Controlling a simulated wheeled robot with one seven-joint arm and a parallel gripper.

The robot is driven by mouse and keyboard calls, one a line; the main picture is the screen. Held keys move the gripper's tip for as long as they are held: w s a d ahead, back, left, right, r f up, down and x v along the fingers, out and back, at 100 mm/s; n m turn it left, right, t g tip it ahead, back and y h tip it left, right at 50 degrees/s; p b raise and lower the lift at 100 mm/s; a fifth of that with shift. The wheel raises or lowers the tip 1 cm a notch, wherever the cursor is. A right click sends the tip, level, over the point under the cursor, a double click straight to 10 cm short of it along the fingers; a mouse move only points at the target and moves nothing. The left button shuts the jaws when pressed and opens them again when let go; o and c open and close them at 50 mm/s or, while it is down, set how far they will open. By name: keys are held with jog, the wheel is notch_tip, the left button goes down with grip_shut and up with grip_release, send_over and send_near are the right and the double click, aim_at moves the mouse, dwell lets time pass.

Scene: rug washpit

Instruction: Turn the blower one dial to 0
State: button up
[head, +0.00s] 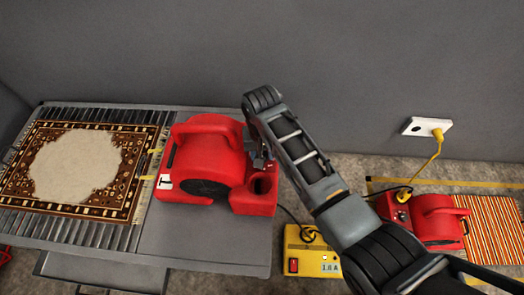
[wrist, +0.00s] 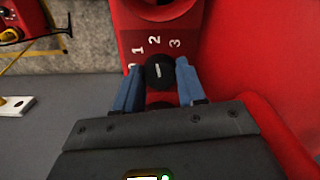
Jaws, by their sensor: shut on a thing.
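A red blower (head: 205,160) stands on the grey table, and my gripper (head: 262,162) is at its right side. The wrist view shows its red dial panel (wrist: 135,18) with white numbers 1, 2 and 3; a mark at the lower left is partly hidden by the left finger. The black round dial (wrist: 160,72) has a short white line that points roughly up toward the 2. My gripper (wrist: 158,84) is shut on the dial, with one blue finger on each side. A dark round part below the dial is partly hidden.
A patterned rug (head: 150,135) lies on the slatted table (head: 210,245) at left. A second red blower (head: 437,217) stands on the floor at right, near a wall socket (head: 425,127) with a yellow cord. A yellow power box (head: 305,255) is beside the table.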

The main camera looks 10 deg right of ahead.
jog(key=shift+r+n, duration=0.1)
jog(key=shift+n, duration=0.2)
jog(key=n+p, duration=0.2)
jog(key=shift+r+n, duration=0.1)
jog(key=shift+n, duration=0.3)
jog(key=n+p, duration=0.2)
jog(key=n, duration=0.2)
jog(key=shift+n, duration=0.3)
jog(key=n+p, duration=0.1)
jog(key=n, duration=0.3)
jog(key=shift+n+p, duration=0.35)
jog(key=shift+n, duration=1.75)
jog(key=o, duration=0.8)
